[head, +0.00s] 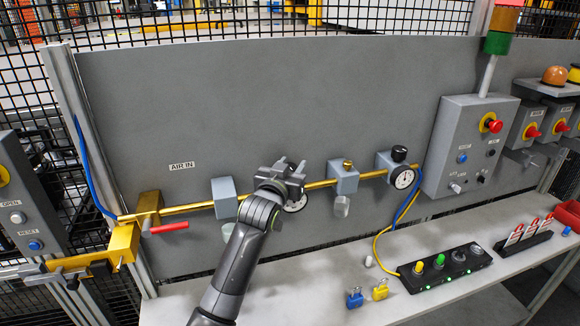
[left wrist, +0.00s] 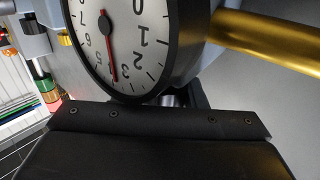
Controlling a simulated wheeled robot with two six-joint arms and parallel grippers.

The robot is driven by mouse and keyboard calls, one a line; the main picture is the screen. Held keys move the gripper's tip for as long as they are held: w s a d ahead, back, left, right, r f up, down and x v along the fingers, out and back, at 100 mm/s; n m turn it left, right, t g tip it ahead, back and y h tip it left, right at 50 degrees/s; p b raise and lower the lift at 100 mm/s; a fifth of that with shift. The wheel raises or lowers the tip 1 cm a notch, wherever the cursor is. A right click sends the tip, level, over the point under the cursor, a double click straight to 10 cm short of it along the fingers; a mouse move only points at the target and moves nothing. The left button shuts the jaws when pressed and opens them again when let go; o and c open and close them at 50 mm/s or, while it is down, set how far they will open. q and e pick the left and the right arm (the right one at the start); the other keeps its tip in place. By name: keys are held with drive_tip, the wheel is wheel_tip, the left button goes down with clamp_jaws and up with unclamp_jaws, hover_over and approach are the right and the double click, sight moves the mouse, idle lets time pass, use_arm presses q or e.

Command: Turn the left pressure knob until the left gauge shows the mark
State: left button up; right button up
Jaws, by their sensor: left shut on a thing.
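The left gauge (head: 297,205) is mostly covered by my left gripper (head: 287,172) in the head view. In the left wrist view the gauge (left wrist: 128,45) is close and seen at a tilt, with a white face, black rim and black digits. Its red needle (left wrist: 107,45) points between the 3 and the 5, just beside the 3. I cannot make out a set mark on the visible part of the dial. My left gripper is shut on the left pressure knob above this gauge. The knob itself is hidden by the gripper. My right gripper is not in view.
A brass pipe (head: 320,185) runs along the grey panel (head: 250,100). To its right are a grey block (head: 343,178) and another gauge (head: 403,179) with a black knob (head: 399,153). A red-handled valve (head: 168,228) is at left. Small padlocks (head: 380,290) lie on the bench.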

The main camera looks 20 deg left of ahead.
use_arm(q)
drive_tip(key=shift+f+m+h+b, duration=0.1)
drive_tip(key=shift+m+h+b, duration=0.4)
drive_tip(key=shift+m+h, duration=0.3)
drive_tip(key=h+b, duration=0.1)
drive_tip(key=m+g+h+b, duration=0.1)
drive_tip(key=h+b, duration=0.1)
drive_tip(key=m+h+b, duration=0.1)
drive_tip(key=shift+d+f, duration=0.1)
drive_tip(key=shift+d, duration=0.15)
drive_tip(key=shift+s+d+m+g+h+b, duration=0.1)
drive_tip(key=shift+m+g+h+b, duration=0.45)
drive_tip(key=shift+h+b, duration=0.35)
drive_tip(key=shift+r+m+b, duration=0.2)
drive_tip(key=shift+m+b, duration=0.05)
drive_tip(key=shift+b, duration=0.1)
drive_tip(key=o, duration=1)
